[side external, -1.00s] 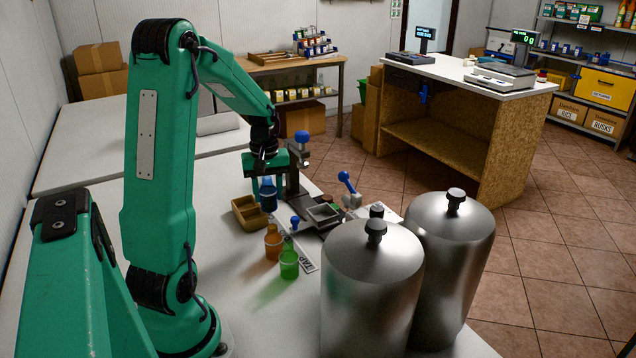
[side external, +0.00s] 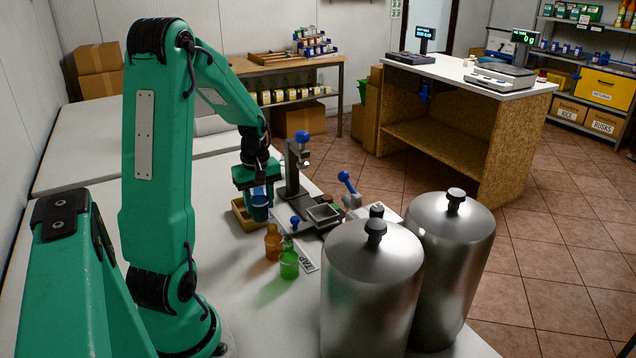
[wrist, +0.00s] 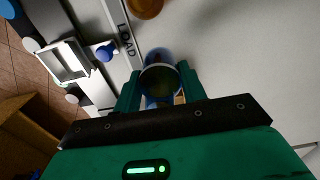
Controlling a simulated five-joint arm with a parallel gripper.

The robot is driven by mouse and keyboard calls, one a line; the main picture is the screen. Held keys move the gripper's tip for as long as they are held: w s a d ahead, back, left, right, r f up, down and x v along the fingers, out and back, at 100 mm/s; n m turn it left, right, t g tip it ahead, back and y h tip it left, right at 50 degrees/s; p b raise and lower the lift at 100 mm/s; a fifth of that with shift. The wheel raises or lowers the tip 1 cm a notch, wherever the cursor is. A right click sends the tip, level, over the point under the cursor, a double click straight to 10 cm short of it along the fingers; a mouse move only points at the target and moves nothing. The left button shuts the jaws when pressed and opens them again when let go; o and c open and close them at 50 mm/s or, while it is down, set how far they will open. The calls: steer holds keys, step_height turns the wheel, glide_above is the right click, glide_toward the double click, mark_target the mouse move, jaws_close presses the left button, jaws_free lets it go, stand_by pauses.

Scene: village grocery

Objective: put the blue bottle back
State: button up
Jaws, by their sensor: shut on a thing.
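The blue bottle (side external: 260,210) is upright between the fingers of my gripper (side external: 259,194) in the side view. My gripper is shut on it. In the wrist view I look down on the blue bottle (wrist: 160,79), between the green fingertips of my gripper (wrist: 160,85). The small wooden tray (side external: 239,213) is on the white table, behind and partly hidden by the bottle in the side view. I cannot tell whether the bottle is over the tray or in front of it, nor the gap beneath it.
An orange bottle (side external: 272,244) and a green bottle (side external: 289,263) stand close by on the table, nearer the camera. A metal fixture with a blue knob (side external: 302,136) is just right of my gripper. Two steel canisters (side external: 372,290) fill the front right. The left tabletop is clear.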

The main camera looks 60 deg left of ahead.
mark_target(262, 221)
steer(key=shift+f, duration=2.8)
steer(key=shift+f, duration=0.4)
steer(key=o, duration=1.5)
steer(key=shift+r, duration=3.95)
